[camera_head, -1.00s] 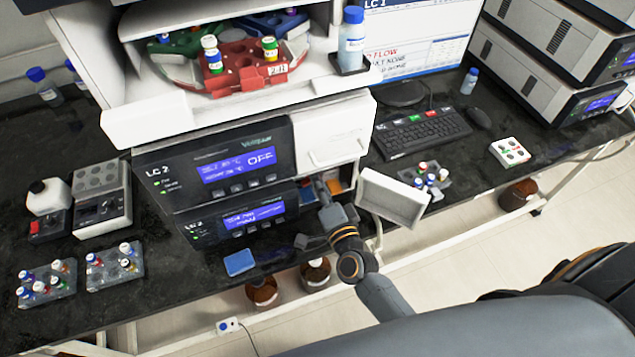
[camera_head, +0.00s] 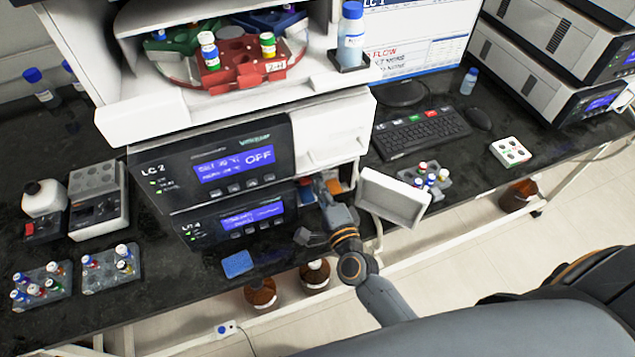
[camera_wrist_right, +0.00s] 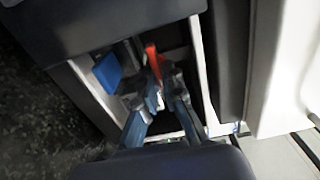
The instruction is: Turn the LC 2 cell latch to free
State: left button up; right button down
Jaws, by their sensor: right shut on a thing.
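The LC 2 instrument (camera_head: 215,170) stands at the bench front, with its small lower compartment open. My right gripper (camera_head: 320,184) reaches into this compartment. In the right wrist view my right gripper (camera_wrist_right: 158,92) is shut around a small part at the base of a red lever (camera_wrist_right: 152,60). The fingers cover most of that part, so its exact angle is hard to read. A blue piece (camera_wrist_right: 107,73) sits to the left in the same compartment, apart from the fingers. I cannot read any latch marking. My left gripper is not in view.
The compartment's white open door (camera_head: 393,199) stands just right of my right wrist. A blue sponge (camera_head: 238,264) lies on the bench front. Brown bottles (camera_head: 261,292) stand below the edge. A vial rack (camera_head: 430,181) and keyboard (camera_head: 420,133) are to the right.

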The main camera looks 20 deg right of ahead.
jog(key=c, duration=1.5)
grip_release()
jog(key=shift+o, duration=0.2)
jog(key=s, duration=1.2)
jog(key=shift+d, duration=0.2)
